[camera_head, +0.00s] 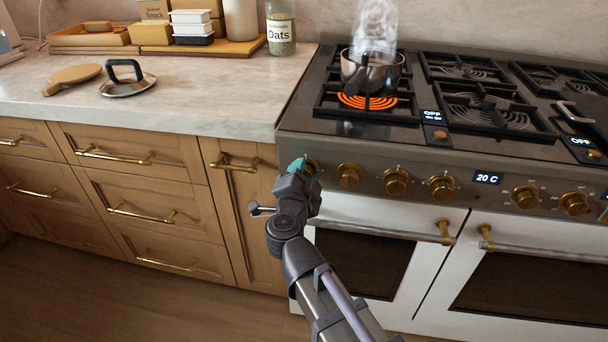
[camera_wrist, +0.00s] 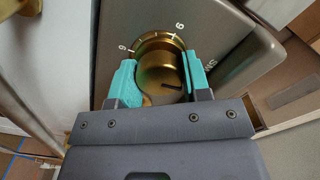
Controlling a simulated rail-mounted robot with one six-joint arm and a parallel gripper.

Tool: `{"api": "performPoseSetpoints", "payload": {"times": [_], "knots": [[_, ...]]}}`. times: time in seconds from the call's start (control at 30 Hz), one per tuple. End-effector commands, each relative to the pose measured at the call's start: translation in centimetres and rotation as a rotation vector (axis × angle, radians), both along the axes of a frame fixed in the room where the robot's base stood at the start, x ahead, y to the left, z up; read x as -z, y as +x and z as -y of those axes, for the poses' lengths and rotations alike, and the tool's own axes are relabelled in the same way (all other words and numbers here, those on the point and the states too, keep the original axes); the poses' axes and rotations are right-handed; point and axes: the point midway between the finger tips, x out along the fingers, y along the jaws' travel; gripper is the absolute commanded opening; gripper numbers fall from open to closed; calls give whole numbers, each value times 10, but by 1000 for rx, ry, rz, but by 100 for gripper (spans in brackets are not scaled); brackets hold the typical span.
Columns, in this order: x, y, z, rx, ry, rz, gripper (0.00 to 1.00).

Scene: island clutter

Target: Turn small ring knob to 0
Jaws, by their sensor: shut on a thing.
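The small ring knob is brass and round, the leftmost knob on the stove's front panel. In the head view the knob (camera_head: 312,167) is partly hidden by my gripper (camera_head: 299,166). In the wrist view the knob (camera_wrist: 160,72) sits between the teal fingertips of my gripper (camera_wrist: 159,80), one on each side. The gripper is shut on it. A dark pointer mark shows on the knob's face, toward the lower right. Part of a numbered dial ring (camera_wrist: 158,40) shows behind it, with digits that look like 6 or 9. The 0 cannot be made out.
Several other brass knobs, such as the neighbouring one (camera_head: 349,176), line the panel. An oven handle (camera_head: 380,231) runs below. A lid (camera_head: 127,85) lies on the counter (camera_head: 215,100).

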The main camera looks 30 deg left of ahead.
Motion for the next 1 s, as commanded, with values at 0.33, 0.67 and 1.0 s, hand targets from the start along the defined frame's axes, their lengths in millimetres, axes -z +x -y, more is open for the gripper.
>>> {"api": "performPoseSetpoints", "payload": {"times": [0.33,0.67,1.0], "knots": [[0,0,0,0,0,0,64],[0,-3,2,0,1,0,69],[0,-71,32,-4,1,0,69]]}}
